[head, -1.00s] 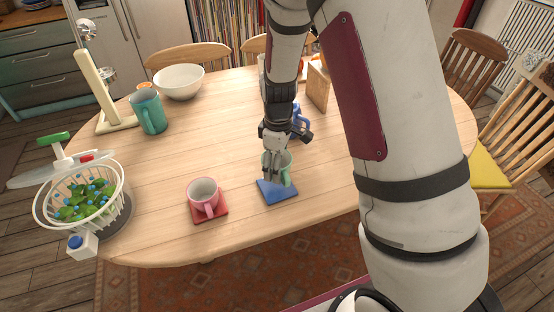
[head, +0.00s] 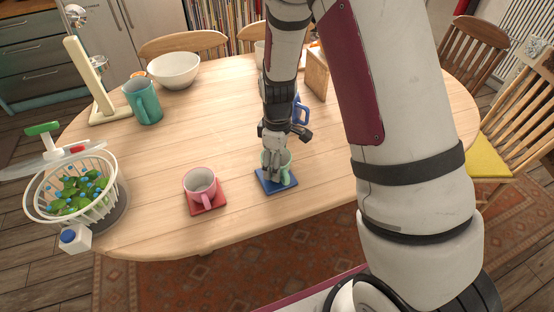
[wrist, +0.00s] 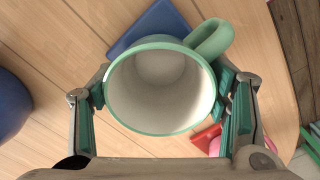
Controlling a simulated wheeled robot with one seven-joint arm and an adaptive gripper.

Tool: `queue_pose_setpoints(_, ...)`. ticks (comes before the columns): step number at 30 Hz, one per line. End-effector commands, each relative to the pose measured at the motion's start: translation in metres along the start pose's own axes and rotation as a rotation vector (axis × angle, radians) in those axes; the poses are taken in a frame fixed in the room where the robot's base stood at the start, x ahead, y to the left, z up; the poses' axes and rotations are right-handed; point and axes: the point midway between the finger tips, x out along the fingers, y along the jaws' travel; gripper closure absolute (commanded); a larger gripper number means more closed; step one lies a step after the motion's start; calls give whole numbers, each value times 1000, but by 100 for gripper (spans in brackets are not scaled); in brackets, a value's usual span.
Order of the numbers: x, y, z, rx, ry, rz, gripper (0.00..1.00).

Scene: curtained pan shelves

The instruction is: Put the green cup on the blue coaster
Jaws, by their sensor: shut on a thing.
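My gripper (head: 272,165) is shut on the green cup (head: 286,166), with one finger on each side of it. The cup is pale green with a white inside, upright and empty, and its handle points to the upper right in the wrist view (wrist: 158,95). The blue coaster (head: 263,184) lies flat on the table under the cup in the head view. In the wrist view part of the coaster (wrist: 150,22) shows beyond the cup's rim; the rest is hidden. I cannot tell whether the cup's base touches it.
A pink cup (head: 200,182) stands on a red coaster (head: 213,207) to the left. A blue mug (head: 301,112) stands behind my gripper. A teal mug (head: 147,103), a white bowl (head: 174,72) and a white basket (head: 98,205) are further left. The table's front edge is near.

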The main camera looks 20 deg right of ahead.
Motion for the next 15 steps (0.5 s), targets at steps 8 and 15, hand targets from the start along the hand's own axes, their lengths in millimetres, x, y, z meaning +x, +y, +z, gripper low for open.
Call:
queue_pose_setpoints(8,9,0,0,0,0,-1,66)
queue_pose_setpoints(15,8,0,0,0,0,-1,66)
